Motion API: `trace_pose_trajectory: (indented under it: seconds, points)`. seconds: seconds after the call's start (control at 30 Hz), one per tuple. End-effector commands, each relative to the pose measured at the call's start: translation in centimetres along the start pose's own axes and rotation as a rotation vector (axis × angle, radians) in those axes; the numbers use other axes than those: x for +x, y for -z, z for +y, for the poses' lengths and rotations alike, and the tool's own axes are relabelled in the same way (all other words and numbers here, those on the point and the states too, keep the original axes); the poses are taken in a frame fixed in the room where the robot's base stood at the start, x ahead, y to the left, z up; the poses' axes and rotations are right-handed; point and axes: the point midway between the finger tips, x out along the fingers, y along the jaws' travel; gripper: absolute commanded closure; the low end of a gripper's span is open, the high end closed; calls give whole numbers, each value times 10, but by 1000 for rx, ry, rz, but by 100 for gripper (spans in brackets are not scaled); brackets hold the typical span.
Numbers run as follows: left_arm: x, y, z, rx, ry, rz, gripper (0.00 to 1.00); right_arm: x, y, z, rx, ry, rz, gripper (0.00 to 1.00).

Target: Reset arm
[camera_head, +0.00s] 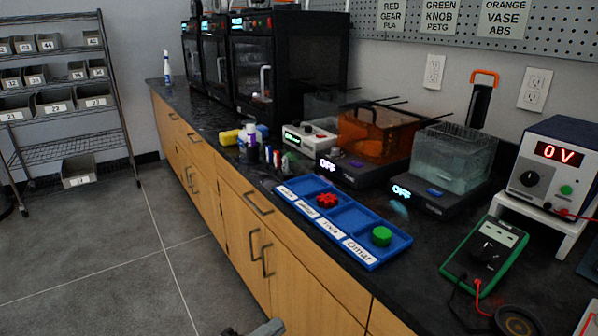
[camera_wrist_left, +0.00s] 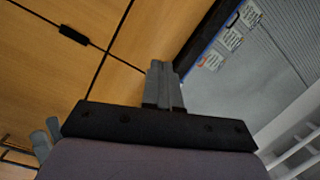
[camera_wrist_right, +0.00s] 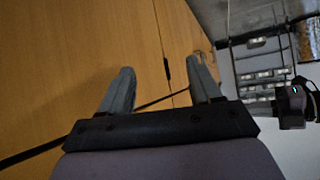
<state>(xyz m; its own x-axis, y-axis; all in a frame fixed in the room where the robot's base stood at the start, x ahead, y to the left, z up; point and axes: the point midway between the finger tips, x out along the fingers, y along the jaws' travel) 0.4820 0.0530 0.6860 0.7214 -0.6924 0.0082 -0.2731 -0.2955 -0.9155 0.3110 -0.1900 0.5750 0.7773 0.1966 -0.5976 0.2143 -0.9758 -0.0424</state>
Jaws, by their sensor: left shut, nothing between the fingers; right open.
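My left gripper (camera_head: 264,328) just shows at the bottom edge of the head view, in front of the wooden cabinets. In the left wrist view the two grey fingers of my left gripper (camera_wrist_left: 160,66) are together, with nothing between them. Cabinet fronts lie beyond them. My right gripper (camera_wrist_right: 161,68) shows in the right wrist view with its fingers apart and empty, facing wooden cabinet fronts. The right gripper is not in the head view.
The dark counter (camera_head: 425,300) holds a blue tray (camera_head: 349,218) with a red gear (camera_head: 327,200) and a green knob (camera_head: 381,236), a multimeter (camera_head: 485,255), a power supply (camera_head: 553,170) and baths. A wire shelf (camera_head: 75,150) stands left. The floor (camera_head: 100,260) is clear.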

Motion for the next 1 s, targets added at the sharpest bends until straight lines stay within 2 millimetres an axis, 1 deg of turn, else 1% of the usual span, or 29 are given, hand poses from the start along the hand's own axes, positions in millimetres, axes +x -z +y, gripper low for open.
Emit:
trace_pose_trajectory:
  seconds: [0.03,0.1,0.17,0.27,0.4,0.57,0.7,0.73,0.77,0.8,0.97,1.0]
  points:
    - [-12,0,8,-120,9,-61,100,0,0,0,0,0,0,37]
    - [-27,-5,17,-275,21,-150,100,0,0,0,0,0,0,37]
    - [-43,-10,25,-404,31,-226,100,0,0,0,0,0,0,37]
    - [-73,-18,42,-615,44,-357,100,0,0,0,0,0,1,37]
    - [-121,-26,66,-885,62,-540,100,0,0,0,0,1,1,37]
    - [-174,-28,91,-1127,81,-720,100,0,0,0,0,1,1,37]
    - [-219,-24,108,-1301,100,-864,100,0,0,0,0,1,1,37]
    - [-226,-22,108,-1326,103,-887,100,-2,3,-1,0,1,1,37]
    - [-222,-18,93,-1314,104,-874,100,-10,14,-1,-1,0,-2,37]
    - [-221,-16,85,-1307,105,-871,100,-16,19,-1,-3,0,-4,37]
    - [-224,-5,59,-1296,106,-875,100,-36,47,-1,-11,-5,11,37]
    - [-224,-2,51,-1293,107,-875,100,-42,54,-1,-13,-7,14,37]
